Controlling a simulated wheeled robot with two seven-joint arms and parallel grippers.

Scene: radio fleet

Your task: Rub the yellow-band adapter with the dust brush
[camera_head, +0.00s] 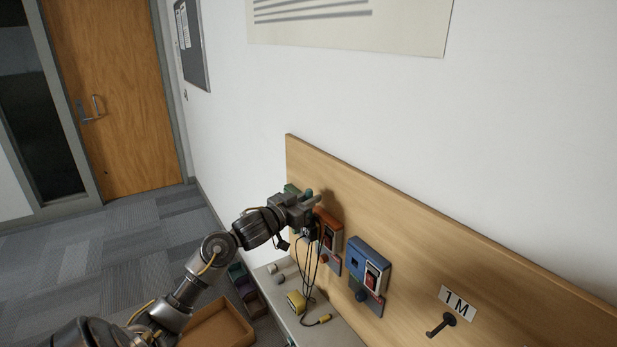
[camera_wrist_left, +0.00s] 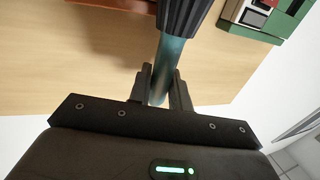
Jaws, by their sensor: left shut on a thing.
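My left gripper (camera_head: 314,207) is at the upper left of the wooden board. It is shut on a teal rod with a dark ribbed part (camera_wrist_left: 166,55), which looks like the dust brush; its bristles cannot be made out. The teal also shows just above the fingers in the head view (camera_head: 309,192). A small plug with yellow on it (camera_head: 324,320), probably the yellow-band adapter, lies on the grey shelf below the board, at the end of a dark cable. The gripper is well above it and apart from it. My right gripper is not in view.
Orange (camera_head: 328,238) and blue (camera_head: 371,268) radios are mounted on the board (camera_head: 440,240). A green radio (camera_wrist_left: 275,18) is near my gripper. Dark cables hang below it. A yellow block (camera_head: 296,302) is on the shelf (camera_head: 340,335). An orange-brown tray (camera_head: 218,326) and a black hook (camera_head: 441,325) also show.

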